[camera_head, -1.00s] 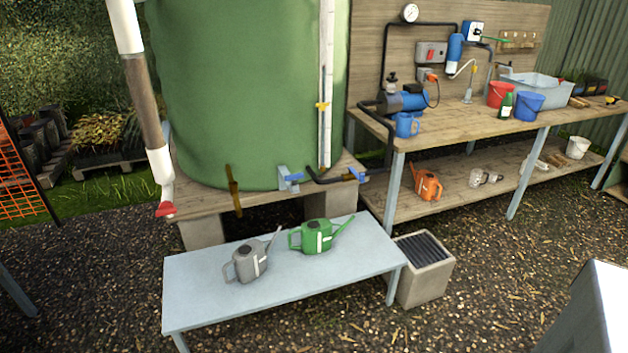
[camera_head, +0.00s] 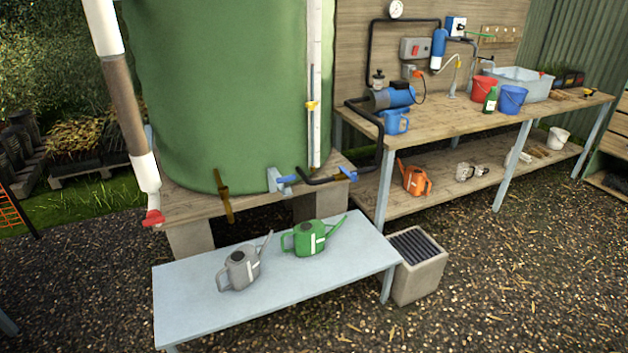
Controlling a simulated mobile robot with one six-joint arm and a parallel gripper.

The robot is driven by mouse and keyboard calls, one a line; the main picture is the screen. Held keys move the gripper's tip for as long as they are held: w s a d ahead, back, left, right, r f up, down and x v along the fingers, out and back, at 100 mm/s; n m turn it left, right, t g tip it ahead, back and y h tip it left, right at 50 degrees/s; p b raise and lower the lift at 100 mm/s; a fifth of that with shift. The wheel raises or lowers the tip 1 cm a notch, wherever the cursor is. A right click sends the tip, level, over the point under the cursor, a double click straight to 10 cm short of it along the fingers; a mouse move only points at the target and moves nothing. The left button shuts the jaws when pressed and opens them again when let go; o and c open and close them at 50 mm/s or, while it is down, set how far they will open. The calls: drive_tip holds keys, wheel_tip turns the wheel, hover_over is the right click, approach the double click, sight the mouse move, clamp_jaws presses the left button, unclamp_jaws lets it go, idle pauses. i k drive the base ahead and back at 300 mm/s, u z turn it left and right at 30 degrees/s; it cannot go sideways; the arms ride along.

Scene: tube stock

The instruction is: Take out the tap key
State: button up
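I cannot pick out a tap key in this view. Small pale pieces hang on a wooden hook board (camera_head: 500,33) at the back right, too small to tell apart. The green water tank (camera_head: 220,90) stands on a wooden platform on blocks. A tap with a blue handle (camera_head: 287,179) sits at its base, and a second blue handle (camera_head: 347,173) is on the black pipe to its right. My gripper is not in view.
A low pale blue bench (camera_head: 200,318) holds a grey watering can (camera_head: 240,268) and a green watering can (camera_head: 309,239). A planter-like block (camera_head: 420,279) stands beside it. The wooden workbench (camera_head: 440,124) carries a pump, buckets and a basin. Gravel at the lower right is clear.

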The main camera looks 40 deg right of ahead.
sight(285, 179)
drive_tip(key=z, duration=0.8)
drive_tip(key=k, duration=0.95)
drive_tip(key=i, duration=0.8)
